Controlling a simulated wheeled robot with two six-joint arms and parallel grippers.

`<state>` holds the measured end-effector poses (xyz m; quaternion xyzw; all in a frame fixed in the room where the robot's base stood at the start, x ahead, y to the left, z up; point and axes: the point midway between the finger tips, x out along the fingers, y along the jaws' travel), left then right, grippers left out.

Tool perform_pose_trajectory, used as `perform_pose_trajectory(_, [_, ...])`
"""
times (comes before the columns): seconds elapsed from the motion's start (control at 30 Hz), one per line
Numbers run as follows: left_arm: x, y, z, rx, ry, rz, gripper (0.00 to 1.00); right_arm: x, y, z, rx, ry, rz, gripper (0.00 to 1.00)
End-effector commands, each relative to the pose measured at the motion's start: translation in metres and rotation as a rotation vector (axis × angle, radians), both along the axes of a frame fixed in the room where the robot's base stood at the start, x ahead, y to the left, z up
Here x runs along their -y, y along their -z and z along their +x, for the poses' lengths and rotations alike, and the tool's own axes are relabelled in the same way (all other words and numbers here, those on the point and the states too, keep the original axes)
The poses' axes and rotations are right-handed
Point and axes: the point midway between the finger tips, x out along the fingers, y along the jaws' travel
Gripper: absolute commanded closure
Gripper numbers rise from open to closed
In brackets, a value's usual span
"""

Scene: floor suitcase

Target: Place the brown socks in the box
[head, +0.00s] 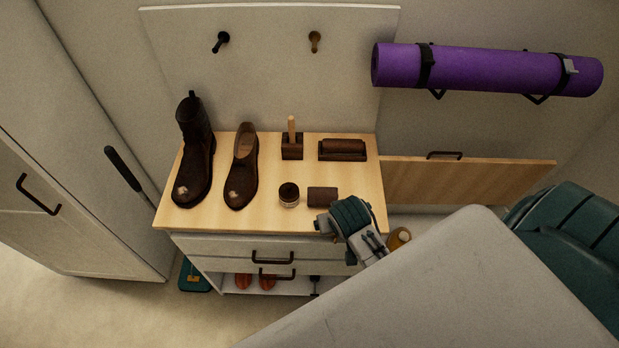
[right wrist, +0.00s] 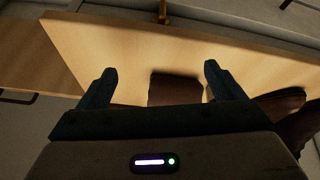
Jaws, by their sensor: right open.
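A small dark brown, flat block-like item (head: 322,196) lies near the front right of the wooden top; I cannot tell whether it is the folded brown socks. It also shows in the right wrist view (right wrist: 174,89), between and beyond the fingertips. My right gripper (right wrist: 160,73) is open and empty, its two fingers apart on either side of that item. In the head view my right gripper (head: 345,217) is just right of and in front of it. A dark brown open holder with a brown roll (head: 343,149) stands behind; I cannot tell whether it is the box. My left gripper is not in view.
On the wooden top (head: 225,217) stand a brown boot (head: 195,155), a brown shoe (head: 242,170), a wooden-handled brush (head: 292,145) and a round jar (head: 288,195). A purple mat (head: 490,70) hangs at the right. Drawers with dark handles are below.

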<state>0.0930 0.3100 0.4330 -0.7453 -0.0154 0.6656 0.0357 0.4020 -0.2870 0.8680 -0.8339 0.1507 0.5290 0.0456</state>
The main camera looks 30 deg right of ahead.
Motion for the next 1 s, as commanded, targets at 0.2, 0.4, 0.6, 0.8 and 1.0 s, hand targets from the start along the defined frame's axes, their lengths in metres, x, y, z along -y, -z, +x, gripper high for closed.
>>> perform_pose_trajectory(0.2, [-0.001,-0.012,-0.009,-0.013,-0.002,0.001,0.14,0.002,-0.053,0.054,0.111,0.183,0.019,0.12])
perform_pose_trajectory(0.4, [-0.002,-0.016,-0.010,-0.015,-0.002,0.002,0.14,0.006,-0.057,0.072,0.140,0.242,0.025,0.12])
perform_pose_trajectory(0.6, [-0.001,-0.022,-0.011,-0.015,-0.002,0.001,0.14,0.015,-0.030,0.087,0.139,0.240,0.024,0.12])
perform_pose_trajectory(0.8, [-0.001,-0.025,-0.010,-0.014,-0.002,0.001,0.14,0.019,-0.016,0.093,0.141,0.240,0.026,0.12])
perform_pose_trajectory(1.0, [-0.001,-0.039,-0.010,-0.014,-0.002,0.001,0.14,0.021,0.001,0.100,0.137,0.239,0.025,0.12])
